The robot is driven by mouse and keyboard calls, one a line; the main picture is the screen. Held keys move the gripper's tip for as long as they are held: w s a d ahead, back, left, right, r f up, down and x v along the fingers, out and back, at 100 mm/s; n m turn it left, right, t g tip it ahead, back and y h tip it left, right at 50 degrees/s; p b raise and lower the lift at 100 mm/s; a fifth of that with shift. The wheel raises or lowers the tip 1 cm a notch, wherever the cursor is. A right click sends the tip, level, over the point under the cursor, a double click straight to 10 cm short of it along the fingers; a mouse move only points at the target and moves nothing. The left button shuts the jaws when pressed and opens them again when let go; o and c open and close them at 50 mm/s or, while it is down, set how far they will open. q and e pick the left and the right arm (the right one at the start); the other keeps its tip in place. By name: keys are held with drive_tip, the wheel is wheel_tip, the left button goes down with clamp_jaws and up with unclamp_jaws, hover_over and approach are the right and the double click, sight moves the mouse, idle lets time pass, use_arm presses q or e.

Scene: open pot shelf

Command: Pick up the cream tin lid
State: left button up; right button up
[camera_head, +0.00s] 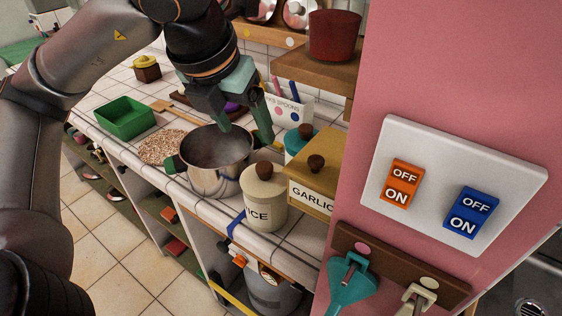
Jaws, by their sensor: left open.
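The cream tin (259,210) stands at the front of the white tiled counter, with part of a dark label ending in "ICE" showing. Its cream lid (251,182) is on top and has a round brown knob (264,170). My left gripper (246,131) reaches down from the top, its green-grey fingers spread apart with nothing seen between them. It appears above and behind the tin, near the rim of the steel pot, apart from the lid. My right gripper is not in view.
The steel pot (214,180) stands directly left of the tin. A yellow "GARLIC" box (312,194) and a teal tin (293,150) crowd its right. A pink wall (450,70) with switches rises farther right. A green tray (125,122) sits left.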

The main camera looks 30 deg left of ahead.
use_arm(q)
approach(264, 166)
drive_tip(key=shift+x, duration=1.25)
drive_tip(key=shift+p+x, duration=0.35)
drive_tip(key=shift+x, duration=2.75)
clamp_jaws()
